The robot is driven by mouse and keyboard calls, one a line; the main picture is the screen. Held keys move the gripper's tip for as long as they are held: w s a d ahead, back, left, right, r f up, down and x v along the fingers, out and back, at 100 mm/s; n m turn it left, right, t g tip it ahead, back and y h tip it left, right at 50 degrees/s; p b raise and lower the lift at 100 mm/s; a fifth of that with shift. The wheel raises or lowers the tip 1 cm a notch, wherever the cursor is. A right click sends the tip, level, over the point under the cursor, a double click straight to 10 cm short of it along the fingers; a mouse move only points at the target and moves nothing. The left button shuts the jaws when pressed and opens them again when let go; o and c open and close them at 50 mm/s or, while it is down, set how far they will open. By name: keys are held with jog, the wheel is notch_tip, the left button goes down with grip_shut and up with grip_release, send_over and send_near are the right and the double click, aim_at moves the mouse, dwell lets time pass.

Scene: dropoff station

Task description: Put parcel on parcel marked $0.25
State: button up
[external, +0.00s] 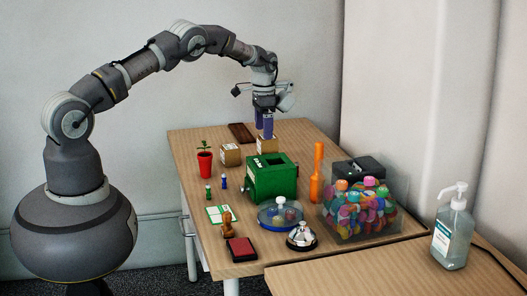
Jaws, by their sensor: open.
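Two small brown cardboard parcels stand on the far part of the wooden table. One parcel (231,156) stands to the left, with a pale label on its side. The other parcel (267,146) is behind the green box, directly under my gripper (264,134). My gripper points down with its blue fingers open, the fingertips at or just above the top of this parcel. I cannot tell whether they touch it or reach around it. The price marks are too small to read, so I cannot tell which parcel is marked $0.25.
A green box (270,180) stands just in front of the parcels. A red potted plant (205,163) is at left, a dark flat block (241,132) behind. An orange upright tool (317,172) and a clear bin of colourful items (360,205) stand at right. A bell (301,237) is in front.

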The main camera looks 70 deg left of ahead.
jog(key=w+d+r+t+y+p, duration=0.1)
jog(key=d+r+t, duration=0.35)
jog(key=r, duration=0.95)
jog(key=w+d+r+t, duration=0.1)
jog(key=d+r, duration=0.6)
jog(key=r, duration=0.7)
jog(key=w+d+r+t+y+p, duration=0.15)
jog(key=d+r, duration=0.35)
jog(key=r, duration=0.9)
jog(key=s+d+r+t, duration=0.2)
jog(key=s+d+r, duration=0.3)
jog(key=r, duration=0.3)
jog(key=s+d+r+t+h, duration=0.1)
jog(key=s+d+r+t, duration=0.2)
jog(key=s+d+r, duration=0.3)
jog(key=s+d+r+t+h+b, duration=0.1)
jog(key=s+d+r+t, duration=0.2)
jog(key=s+d+r, duration=0.3)
notch_tip(320, 180, up, 5)
jog(key=shift+s+r, duration=0.2)
jog(key=shift+s, duration=1)
jog(key=shift+h, duration=0.25)
